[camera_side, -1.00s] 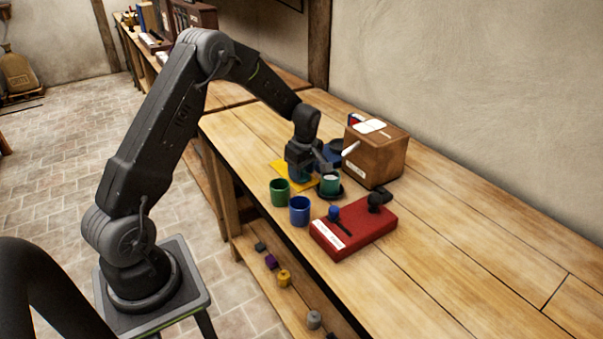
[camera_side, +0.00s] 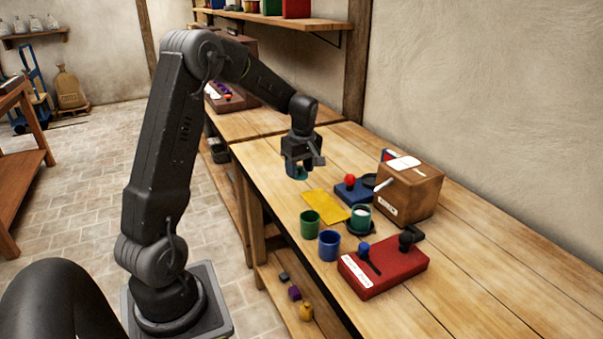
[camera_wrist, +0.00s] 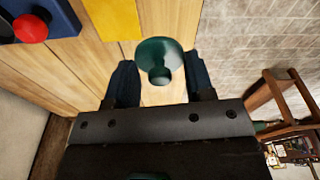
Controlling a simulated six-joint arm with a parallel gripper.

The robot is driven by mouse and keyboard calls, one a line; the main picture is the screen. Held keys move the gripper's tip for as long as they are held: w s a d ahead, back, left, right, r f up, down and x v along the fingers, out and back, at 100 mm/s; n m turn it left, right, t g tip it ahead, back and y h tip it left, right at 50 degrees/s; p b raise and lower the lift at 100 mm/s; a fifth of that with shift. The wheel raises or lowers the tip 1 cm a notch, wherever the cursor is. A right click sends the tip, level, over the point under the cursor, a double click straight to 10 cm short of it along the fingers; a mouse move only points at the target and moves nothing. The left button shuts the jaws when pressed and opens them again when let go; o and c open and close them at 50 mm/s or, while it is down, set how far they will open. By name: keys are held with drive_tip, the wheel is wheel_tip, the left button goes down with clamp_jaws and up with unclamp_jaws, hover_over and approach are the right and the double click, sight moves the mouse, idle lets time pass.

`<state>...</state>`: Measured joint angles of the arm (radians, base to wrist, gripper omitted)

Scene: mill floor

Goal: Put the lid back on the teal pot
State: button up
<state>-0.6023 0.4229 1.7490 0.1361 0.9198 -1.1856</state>
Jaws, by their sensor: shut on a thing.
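The teal pot (camera_side: 359,222) stands upright and uncovered on a dark saucer, with something white inside. My gripper (camera_side: 298,168) is shut on the teal lid (camera_side: 297,174). It holds the lid above the bench, to the left of the pot and behind the yellow sheet. In the wrist view the round teal lid (camera_wrist: 158,51) shows with its knob towards me, between my two dark fingers (camera_wrist: 160,80). The pot is not seen in the wrist view.
A green cup (camera_side: 310,225) and a blue cup (camera_side: 328,246) stand left of the pot. A red box with a lever (camera_side: 385,270) is in front. A brown box (camera_side: 412,193) and a blue block with a red knob (camera_side: 350,190) stand behind. A yellow sheet (camera_side: 325,206) lies flat.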

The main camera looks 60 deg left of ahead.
drive_tip(key=w+d+r+m, duration=0.2)
drive_tip(key=w+d+m, duration=0.3)
drive_tip(key=w+d, duration=0.75)
drive_tip(key=shift+t, duration=0.3)
drive_tip(key=shift+s+d+f, duration=0.25)
drive_tip(key=shift+d+f, duration=0.1)
drive_tip(key=shift+f, duration=0.8)
drive_tip(key=shift+s+d+f, duration=0.3)
drive_tip(key=shift+d+f, duration=0.05)
drive_tip(key=shift+f, duration=0.8)
drive_tip(key=shift+s+d+f, duration=0.25)
drive_tip(key=shift+d+f, duration=0.1)
drive_tip(key=shift+f, duration=0.8)
drive_tip(key=shift+f, duration=0.15)
drive_tip(key=o, duration=1)
drive_tip(key=shift+w, duration=0.1)
drive_tip(key=shift+c, duration=1.1)
